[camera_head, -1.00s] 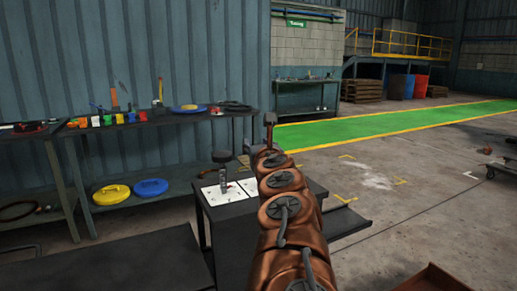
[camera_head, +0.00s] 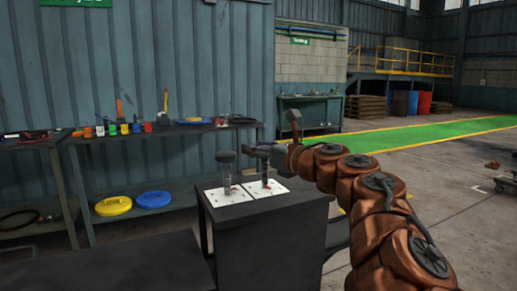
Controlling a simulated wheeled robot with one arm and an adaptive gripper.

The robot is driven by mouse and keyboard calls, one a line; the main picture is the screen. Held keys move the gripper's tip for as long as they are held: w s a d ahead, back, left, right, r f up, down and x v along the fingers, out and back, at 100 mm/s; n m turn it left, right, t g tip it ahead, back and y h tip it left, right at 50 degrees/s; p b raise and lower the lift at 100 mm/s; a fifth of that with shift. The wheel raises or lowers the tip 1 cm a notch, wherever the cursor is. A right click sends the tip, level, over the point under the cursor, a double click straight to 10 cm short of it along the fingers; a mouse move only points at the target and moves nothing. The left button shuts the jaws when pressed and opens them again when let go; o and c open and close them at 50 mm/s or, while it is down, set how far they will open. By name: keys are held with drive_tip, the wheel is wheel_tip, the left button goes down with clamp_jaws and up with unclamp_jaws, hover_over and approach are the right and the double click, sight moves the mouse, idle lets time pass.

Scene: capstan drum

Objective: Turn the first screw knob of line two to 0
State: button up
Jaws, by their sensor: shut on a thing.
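Two upright screw posts stand on white marked sheets on a dark table (camera_head: 270,232). The left post (camera_head: 226,178) has a dark round knob (camera_head: 226,157) on top, clear of my gripper. The right post (camera_head: 265,172) rises from the right sheet (camera_head: 272,190) to my gripper (camera_head: 257,151). My gripper reaches in from the right and is shut at the top of this right post, on its knob, which it mostly hides. Small red marks show on both sheets, but any numbers are too small to read.
A workbench (camera_head: 170,127) behind carries coloured blocks and tools. A yellow disc (camera_head: 113,206) and a blue disc (camera_head: 154,200) lie on its lower shelf. A dark flat surface (camera_head: 100,260) lies at front left. The green floor lane (camera_head: 430,132) is clear.

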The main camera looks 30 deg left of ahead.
drive_tip(key=shift+n+g+y+p, duration=0.3)
drive_tip(key=shift+n+g+p, duration=0.45)
drive_tip(key=shift+g, duration=0.35)
drive_tip(key=shift+s+g, duration=0.15)
drive_tip(key=shift+g, duration=0.15)
drive_tip(key=shift+s+r+n+g+p, duration=0.1)
drive_tip(key=shift+n+g+p, duration=0.5)
drive_tip(key=shift+p, duration=0.4)
drive_tip(key=n+g+p, duration=0.2)
drive_tip(key=g+p, duration=0.1)
drive_tip(key=p, duration=0.1)
drive_tip(key=shift+s, duration=0.2)
drive_tip(key=n+g+p, duration=0.1)
drive_tip(key=g+p, duration=0.1)
drive_tip(key=n+g+p, duration=0.1)
drive_tip(key=p, duration=0.2)
drive_tip(key=n+g+p, duration=0.1)
drive_tip(key=g+p, duration=0.1)
drive_tip(key=p, duration=0.1)
drive_tip(key=shift+s+n+g+h, duration=0.25)
drive_tip(key=shift+s+g+h, duration=0.05)
drive_tip(key=shift+s+h, duration=0.1)
drive_tip(key=shift+s+d+n+g+h+p, duration=0.15)
drive_tip(key=shift+n+g+h+p, duration=0.5)
drive_tip(key=shift+p, duration=0.85)
drive_tip(key=shift+w+d+n+g+h+p, duration=0.2)
drive_tip(key=shift+n+g+p, duration=0.45)
drive_tip(key=shift+g+p, duration=0.7)
